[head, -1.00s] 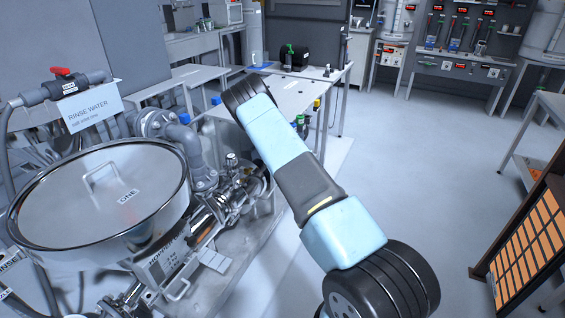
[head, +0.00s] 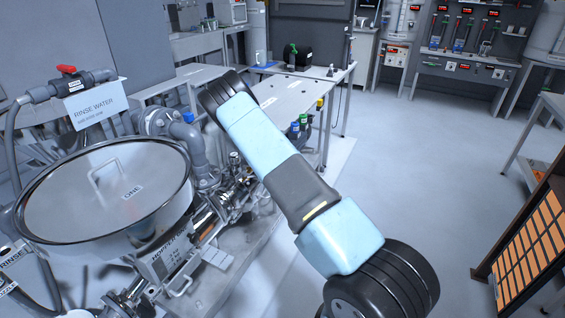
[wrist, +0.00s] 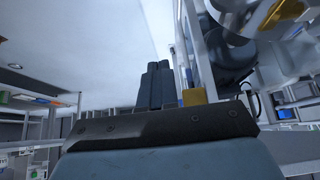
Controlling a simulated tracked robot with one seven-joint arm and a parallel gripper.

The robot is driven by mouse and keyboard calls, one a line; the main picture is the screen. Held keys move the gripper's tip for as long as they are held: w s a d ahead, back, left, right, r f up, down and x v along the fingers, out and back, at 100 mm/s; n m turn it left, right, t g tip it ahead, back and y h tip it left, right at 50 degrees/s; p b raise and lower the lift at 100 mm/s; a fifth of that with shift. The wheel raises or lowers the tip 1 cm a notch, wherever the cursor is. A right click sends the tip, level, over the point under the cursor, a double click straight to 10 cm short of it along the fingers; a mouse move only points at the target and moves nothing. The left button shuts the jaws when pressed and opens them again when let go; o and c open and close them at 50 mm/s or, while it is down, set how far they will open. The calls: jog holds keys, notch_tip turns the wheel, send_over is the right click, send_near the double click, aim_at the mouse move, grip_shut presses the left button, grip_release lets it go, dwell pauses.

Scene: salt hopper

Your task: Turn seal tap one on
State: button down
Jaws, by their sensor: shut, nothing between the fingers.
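The hopper marked ONE (head: 70,210) stands at the left in the head view, with its lid on. Metal pipework and fittings (head: 225,200) sit at its right side, partly behind my arm. A blue knob (head: 188,117) shows above the grey pipe. I cannot make out a tap labelled as seal tap one. My gripper (wrist: 159,68) shows in the wrist view as two dark fingers, shut together and empty. A brass-coloured block (wrist: 194,97) appears just right of the fingers; contact cannot be told. In the head view my gripper is hidden.
A red-handled valve (head: 66,70) with a RINSE WATER sign (head: 95,105) is at the upper left. A white bench (head: 285,93) with bottles stands behind my arm. An orange-panelled rack (head: 530,245) is at the right. The floor between is clear.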

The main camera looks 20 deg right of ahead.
jog(key=shift+s+a+f, duration=0.25)
jog(key=shift+s+a, duration=0.35)
jog(key=shift+s, duration=0.15)
jog(key=shift+s+a+f, duration=0.2)
jog(key=shift+s+a, duration=0.4)
jog(key=shift+s, duration=0.1)
jog(key=shift+s+a+f, duration=0.25)
jog(key=shift+s+a, duration=0.35)
jog(key=shift+s, duration=0.15)
